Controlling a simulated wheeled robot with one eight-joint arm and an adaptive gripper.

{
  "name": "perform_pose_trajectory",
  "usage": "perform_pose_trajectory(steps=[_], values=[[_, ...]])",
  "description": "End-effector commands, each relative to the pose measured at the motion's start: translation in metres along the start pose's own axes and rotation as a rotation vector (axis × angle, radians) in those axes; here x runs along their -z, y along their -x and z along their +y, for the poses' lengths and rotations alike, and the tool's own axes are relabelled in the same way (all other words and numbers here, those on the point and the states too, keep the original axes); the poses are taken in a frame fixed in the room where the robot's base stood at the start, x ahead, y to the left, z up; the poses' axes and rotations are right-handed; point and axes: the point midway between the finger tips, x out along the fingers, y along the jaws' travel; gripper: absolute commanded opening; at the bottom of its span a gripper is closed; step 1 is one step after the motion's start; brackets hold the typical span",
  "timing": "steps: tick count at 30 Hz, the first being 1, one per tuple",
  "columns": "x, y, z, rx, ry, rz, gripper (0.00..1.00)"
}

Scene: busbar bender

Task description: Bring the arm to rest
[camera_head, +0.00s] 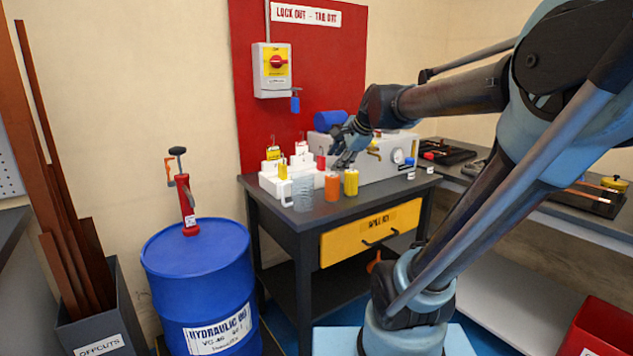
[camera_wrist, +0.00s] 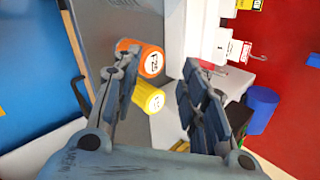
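My arm (camera_head: 455,98) reaches from the right of the head view toward the small dark table. My gripper (camera_head: 345,150) hangs above the back part of that table, close to the grey-white unit. In the wrist view my gripper (camera_wrist: 155,90) has its two fingers well apart. Nothing shows between the finger pads as held. An orange cylinder (camera_wrist: 150,62) and a yellow cylinder (camera_wrist: 148,97) show beyond the left finger. In the head view the orange cylinder (camera_head: 332,187) and the yellow cylinder (camera_head: 351,183) stand upright on the table top, below my gripper.
The table (camera_head: 290,217) also bears a white holder (camera_head: 270,184) with tags and a clear beaker (camera_head: 303,194). A red lockout board (camera_head: 240,60) with a switch box (camera_head: 272,70) is behind. A blue oil drum (camera_head: 195,265) stands left. A bench (camera_head: 570,207) runs along the right.

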Motion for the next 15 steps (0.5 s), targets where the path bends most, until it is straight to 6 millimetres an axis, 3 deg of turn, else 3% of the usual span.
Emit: perform_pose_trajectory(steps=[1, 3, 15], values=[[0.004, 0.001, 0.028, -0.037, 0.096, 0.015, 0.39], [0.011, 0.003, 0.064, -0.095, 0.241, 0.03, 0.39], [0.046, 0.011, 0.265, -0.458, 0.999, -0.025, 0.39]])
